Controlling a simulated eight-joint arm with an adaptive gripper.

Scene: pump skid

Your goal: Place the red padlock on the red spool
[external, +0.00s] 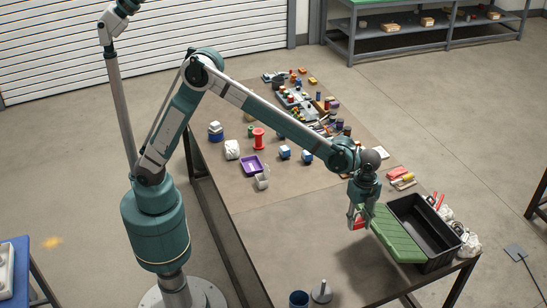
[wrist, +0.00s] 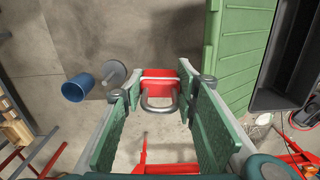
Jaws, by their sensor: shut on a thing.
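My gripper (external: 358,217) is shut on the red padlock (external: 357,222), above the near right part of the table, beside the green lid. In the wrist view the padlock (wrist: 158,84) sits between the finger pads of my gripper (wrist: 158,95), with its grey shackle toward the camera. The red spool (external: 258,138) stands upright on the table at the middle left, well away from my gripper. I cannot make out the spool in the wrist view.
The black toolbox (external: 421,232) and green lid (external: 398,235) are right of my gripper. A blue cup (external: 298,299) is at the front. The table's front middle is clear.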

